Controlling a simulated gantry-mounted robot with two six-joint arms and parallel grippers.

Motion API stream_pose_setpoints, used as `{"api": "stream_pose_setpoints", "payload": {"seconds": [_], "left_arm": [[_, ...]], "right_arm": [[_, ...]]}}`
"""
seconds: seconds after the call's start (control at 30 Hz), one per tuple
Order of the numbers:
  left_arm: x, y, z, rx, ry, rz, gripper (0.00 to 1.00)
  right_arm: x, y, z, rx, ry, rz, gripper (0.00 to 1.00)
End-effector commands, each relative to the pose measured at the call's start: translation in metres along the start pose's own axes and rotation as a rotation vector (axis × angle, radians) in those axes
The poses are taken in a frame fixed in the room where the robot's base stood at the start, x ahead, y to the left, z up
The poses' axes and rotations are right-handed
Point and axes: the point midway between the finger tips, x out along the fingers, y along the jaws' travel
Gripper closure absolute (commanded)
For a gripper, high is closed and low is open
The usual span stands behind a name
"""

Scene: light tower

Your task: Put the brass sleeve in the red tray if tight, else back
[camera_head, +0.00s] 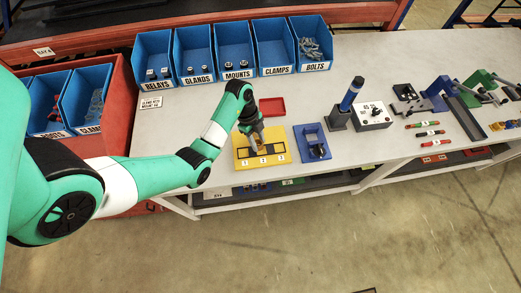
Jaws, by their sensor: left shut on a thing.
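My left gripper (257,138) points down over the yellow block (277,157) with slots marked 1, 2 and 3. It is shut on a small brass-coloured piece, the brass sleeve (259,146), at the back of the block's middle part. The fingers partly hide the sleeve, and I cannot tell whether it is in a slot or just above one. The red tray (272,107) lies flat and looks empty, just behind and to the right of the gripper. My right gripper is not in view.
Blue bins (236,72) labelled relays, glands, mounts, clamps and bolts line the back. A blue fixture (311,143) stands right of the yellow block. Farther right are a dark blue upright cylinder (351,95) and a grey box (373,117). Bench between tray and bins is mostly clear.

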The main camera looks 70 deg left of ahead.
Motion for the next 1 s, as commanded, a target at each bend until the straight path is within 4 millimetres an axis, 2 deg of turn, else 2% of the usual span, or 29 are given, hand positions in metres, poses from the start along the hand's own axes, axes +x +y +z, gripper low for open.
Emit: {"api": "stream_pose_setpoints", "payload": {"seconds": [0.23, 0.4, 0.47, 0.7, 0.97, 1.0], "left_arm": [[0.008, -0.007, -0.001, 0.0, 0.0, 0.0, 1.0], [0.036, -0.009, 0.005, -0.002, 0.0, 0.002, 1.0], [0.041, -0.009, 0.006, 0.0, 0.0, 0.0, 1.0], [0.04, -0.01, 0.006, 0.0, 0.0, -0.002, 1.0], [0.05, -0.009, 0.009, 0.0, -0.001, -0.001, 1.0], [0.049, -0.009, 0.009, 0.0, -0.002, -0.001, 0.54]], "right_arm": [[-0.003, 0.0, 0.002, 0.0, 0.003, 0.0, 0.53], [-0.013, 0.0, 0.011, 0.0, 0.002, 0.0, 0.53], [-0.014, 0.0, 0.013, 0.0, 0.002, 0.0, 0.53], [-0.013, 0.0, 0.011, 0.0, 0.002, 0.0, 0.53], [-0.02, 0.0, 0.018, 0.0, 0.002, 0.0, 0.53], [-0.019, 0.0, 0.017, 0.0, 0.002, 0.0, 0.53]]}}
